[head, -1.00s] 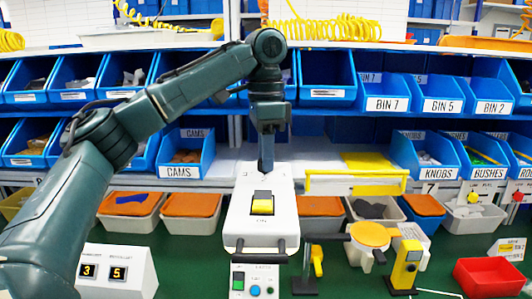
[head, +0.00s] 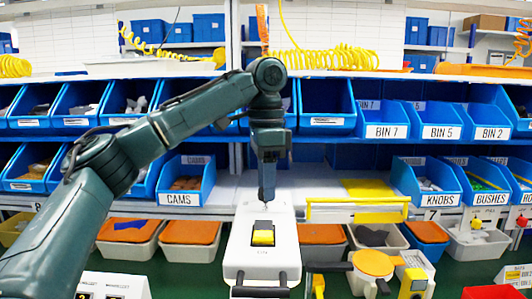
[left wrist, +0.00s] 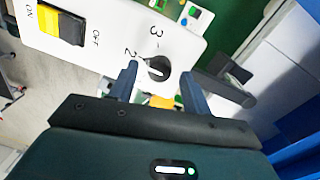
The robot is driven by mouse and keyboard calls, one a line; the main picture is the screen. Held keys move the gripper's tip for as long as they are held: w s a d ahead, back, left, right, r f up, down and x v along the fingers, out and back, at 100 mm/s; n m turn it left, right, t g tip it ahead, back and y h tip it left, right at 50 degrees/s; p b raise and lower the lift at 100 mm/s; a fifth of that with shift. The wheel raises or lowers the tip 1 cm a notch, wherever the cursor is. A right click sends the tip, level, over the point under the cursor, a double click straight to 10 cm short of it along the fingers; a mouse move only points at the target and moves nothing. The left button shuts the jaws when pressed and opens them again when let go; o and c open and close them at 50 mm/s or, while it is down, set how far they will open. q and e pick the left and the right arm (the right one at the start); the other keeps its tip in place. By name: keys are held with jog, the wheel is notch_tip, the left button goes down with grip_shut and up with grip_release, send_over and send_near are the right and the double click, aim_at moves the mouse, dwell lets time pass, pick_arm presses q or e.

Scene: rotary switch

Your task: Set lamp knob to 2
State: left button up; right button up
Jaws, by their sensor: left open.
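The white lamp switch box (head: 237,262) stands in the middle of the head view. It has a yellow and black rocker switch (head: 263,233), also in the left wrist view (left wrist: 60,24), beside ON and OFF. The round dark lamp knob (left wrist: 158,68) shows in the left wrist view, with the printed numbers 2 and 3 near it. Its dark tip seems to point towards the 2; the exact angle is hard to read. My left gripper (left wrist: 160,72) is open, with one finger on each side of the knob. In the head view, my left gripper (head: 267,192) hides the knob. My right gripper is out of view.
Blue bins (head: 385,131) fill the shelves behind. A yellow-framed tray (head: 357,211) is right of the box. A round orange-topped stand (head: 373,263) and a yellow device (head: 413,283) are at front right. A dark bar (left wrist: 225,88) lies right of the knob in the wrist view.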

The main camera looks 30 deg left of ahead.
pick_arm(q)
notch_tip(320, 180, up, 13)
jog(key=shift+w+a, duration=0.15)
jog(key=shift+a, duration=0.05)
dwell(0.3)
jog(key=shift+f, duration=0.15)
dwell(0.4)
